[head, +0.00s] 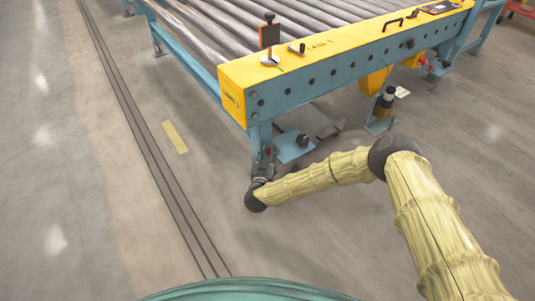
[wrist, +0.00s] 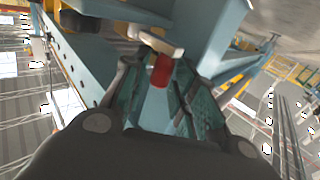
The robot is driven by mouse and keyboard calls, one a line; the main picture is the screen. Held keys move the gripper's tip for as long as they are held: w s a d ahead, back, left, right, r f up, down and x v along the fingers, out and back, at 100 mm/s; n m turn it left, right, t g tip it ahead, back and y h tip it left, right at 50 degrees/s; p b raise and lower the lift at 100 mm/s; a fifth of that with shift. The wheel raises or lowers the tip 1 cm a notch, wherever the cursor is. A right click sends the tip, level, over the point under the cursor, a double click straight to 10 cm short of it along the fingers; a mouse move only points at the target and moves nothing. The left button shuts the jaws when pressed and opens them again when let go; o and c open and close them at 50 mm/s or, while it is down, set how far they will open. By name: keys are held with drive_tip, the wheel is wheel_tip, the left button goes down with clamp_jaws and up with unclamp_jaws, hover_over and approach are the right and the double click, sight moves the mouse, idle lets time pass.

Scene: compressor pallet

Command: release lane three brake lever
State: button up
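The lane three conveyor end is a yellow beam (head: 330,48) marked "LANE 3" on a blue frame. Low at its front leg, a small red-tipped lever (head: 268,151) shows beside the leg. In the wrist view its red grip (wrist: 161,71) sits below a cream-coloured piece (wrist: 155,42). My gripper (head: 263,168) is low by that leg, pointing up at the lever. In the wrist view my gripper's teal-padded fingers (wrist: 158,85) stand apart with the red grip between them. Firm contact is not visible. The lever's mounting is partly hidden.
A blue plate with a black knob (head: 302,140) is close right of the leg. A black paddle with an orange edge (head: 270,35) stands on the yellow beam. Another red-tipped lever (head: 424,62) is farther right. The floor to the left is clear.

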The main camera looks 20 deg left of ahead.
clamp_jaws()
